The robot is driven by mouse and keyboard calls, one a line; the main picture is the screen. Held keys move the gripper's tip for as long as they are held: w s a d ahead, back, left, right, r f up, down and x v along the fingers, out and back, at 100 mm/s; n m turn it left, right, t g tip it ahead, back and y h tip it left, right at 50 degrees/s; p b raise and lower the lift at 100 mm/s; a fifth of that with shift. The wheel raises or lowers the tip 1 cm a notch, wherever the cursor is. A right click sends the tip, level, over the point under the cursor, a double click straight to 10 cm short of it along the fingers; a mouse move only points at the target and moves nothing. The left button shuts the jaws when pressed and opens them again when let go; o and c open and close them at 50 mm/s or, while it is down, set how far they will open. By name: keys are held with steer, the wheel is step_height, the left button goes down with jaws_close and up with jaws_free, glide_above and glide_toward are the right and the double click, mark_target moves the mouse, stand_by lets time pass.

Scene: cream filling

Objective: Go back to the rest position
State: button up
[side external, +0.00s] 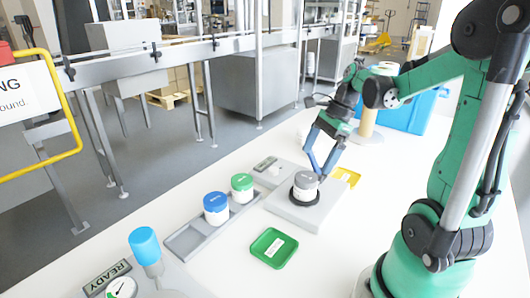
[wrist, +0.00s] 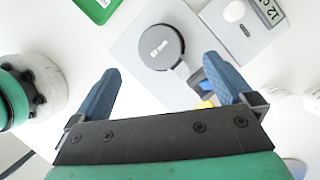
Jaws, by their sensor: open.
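A white jar with a dark grey lid (side external: 306,182) stands upright in a black ring on a light grey plate (side external: 283,208). My gripper (side external: 318,166) has blue fingers and is beside this jar in the side external view, near its lid. In the wrist view the fingers are spread wide and empty. The dark lid (wrist: 161,47) shows beyond and between the fingertips there. Whether a finger touches the jar cannot be told.
Blue-lidded (side external: 216,208) and green-lidded (side external: 242,187) jars stand in a grey tray (side external: 185,240). A green tray (side external: 273,247) lies in front, a yellow tray (side external: 346,176) behind. A blue-topped dispenser (side external: 145,246) stands front left. The table's right-hand area is mostly clear.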

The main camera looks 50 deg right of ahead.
steer(key=shift+a+r, duration=0.15)
steer(key=shift+r, duration=0.1)
steer(key=w+a+n+t+h, duration=0.1)
steer(key=a+n+t, duration=0.1)
steer(key=a+n, duration=0.6)
steer(key=w+a+r+n+t+h, duration=0.1)
steer(key=a+n, duration=0.6)
steer(key=n, duration=1)
steer(key=shift+w+a+r+t+h, duration=0.3)
steer(key=shift+a+t+h, duration=0.1)
steer(key=shift+t+h, duration=0.4)
